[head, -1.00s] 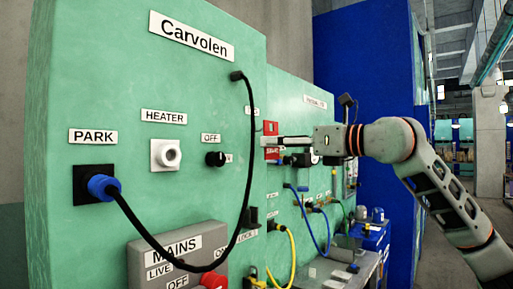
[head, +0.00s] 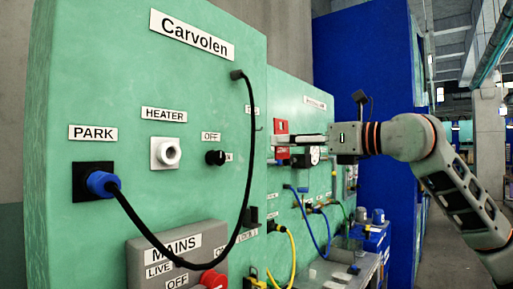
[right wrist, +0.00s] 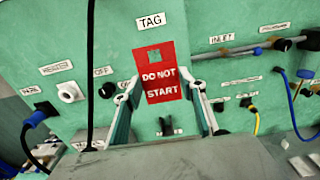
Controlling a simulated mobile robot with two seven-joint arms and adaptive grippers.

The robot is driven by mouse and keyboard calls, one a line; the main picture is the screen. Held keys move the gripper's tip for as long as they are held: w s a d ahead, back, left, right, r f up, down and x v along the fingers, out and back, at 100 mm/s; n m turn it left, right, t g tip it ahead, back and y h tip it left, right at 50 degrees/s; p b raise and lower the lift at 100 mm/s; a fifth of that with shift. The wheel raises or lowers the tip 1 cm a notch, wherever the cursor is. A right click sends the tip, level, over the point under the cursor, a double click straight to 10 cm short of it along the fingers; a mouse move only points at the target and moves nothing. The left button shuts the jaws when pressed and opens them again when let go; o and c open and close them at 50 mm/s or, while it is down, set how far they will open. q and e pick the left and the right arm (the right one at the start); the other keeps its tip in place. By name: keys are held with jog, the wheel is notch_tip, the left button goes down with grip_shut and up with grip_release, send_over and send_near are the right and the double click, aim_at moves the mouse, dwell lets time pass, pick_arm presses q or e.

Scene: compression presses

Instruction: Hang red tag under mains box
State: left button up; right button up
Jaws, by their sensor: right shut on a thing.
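The red tag (right wrist: 165,64) reads DO NOT START in the right wrist view and sits between the fingers of my right gripper (right wrist: 163,92), which is shut on it. In the head view the red tag (head: 281,127) shows at the fingertips of my right gripper (head: 275,142), in front of the green panel. The grey mains box (head: 145,246), labelled MAINS, LIVE and OFF, is at the lower left of the head view, left of and below the tag. Its underside is outside the frame. My left gripper is not in view.
A black cable (head: 249,125) hangs in a loop from the panel to a blue plug (head: 101,184) at PARK, passing between tag and mains box. A red knob (head: 212,279) sticks out at the box's right. Blue and yellow cables hang lower right.

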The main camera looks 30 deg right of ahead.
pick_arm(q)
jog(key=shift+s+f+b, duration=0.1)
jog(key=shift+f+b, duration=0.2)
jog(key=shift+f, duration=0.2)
pick_arm(e)
jog(key=v, duration=0.2)
jog(key=shift+s+d, duration=0.15)
jog(key=shift+s, duration=0.15)
dwell(0.8)
